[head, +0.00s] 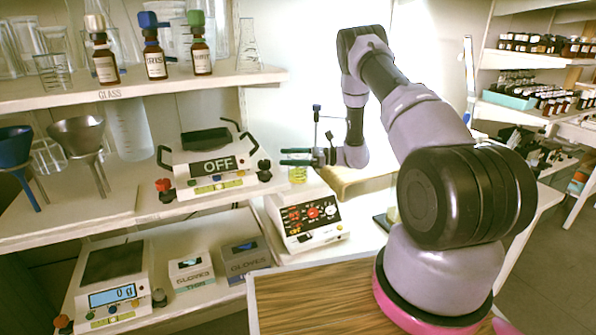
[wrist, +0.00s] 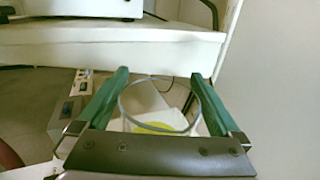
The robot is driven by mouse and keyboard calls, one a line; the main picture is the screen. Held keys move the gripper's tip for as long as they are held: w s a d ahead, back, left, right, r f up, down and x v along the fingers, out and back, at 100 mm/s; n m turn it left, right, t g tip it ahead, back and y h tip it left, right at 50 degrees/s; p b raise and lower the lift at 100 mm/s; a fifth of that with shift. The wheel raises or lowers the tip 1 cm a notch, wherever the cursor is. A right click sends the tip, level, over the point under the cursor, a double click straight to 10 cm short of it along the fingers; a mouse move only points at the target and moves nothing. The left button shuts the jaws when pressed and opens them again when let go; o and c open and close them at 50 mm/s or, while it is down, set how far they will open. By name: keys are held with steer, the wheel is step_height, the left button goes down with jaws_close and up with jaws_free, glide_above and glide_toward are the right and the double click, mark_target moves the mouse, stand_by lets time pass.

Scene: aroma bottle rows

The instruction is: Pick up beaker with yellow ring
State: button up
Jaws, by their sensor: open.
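A clear glass beaker with yellow at its lower part (head: 298,175) stands on the white device with red and black dials (head: 308,218). My gripper (head: 284,156) is at the beaker's upper part, its green fingers pointing left. In the wrist view my gripper (wrist: 160,72) is open, with one finger on each side of the beaker's round rim. The beaker's yellow (wrist: 155,128) shows inside that rim, partly behind the gripper's dark front edge. Whether the fingers touch the glass is hard to tell.
A shelf edge (wrist: 110,50) crosses the wrist view beyond the fingers. In the head view, a hotplate marked OFF (head: 215,165) stands on the middle shelf to the left. A scale (head: 112,285) and glove boxes (head: 191,270) stand below. Bottles and glassware fill the top shelf.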

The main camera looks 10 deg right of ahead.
jaws_close()
steer(key=shift+r, duration=0.1)
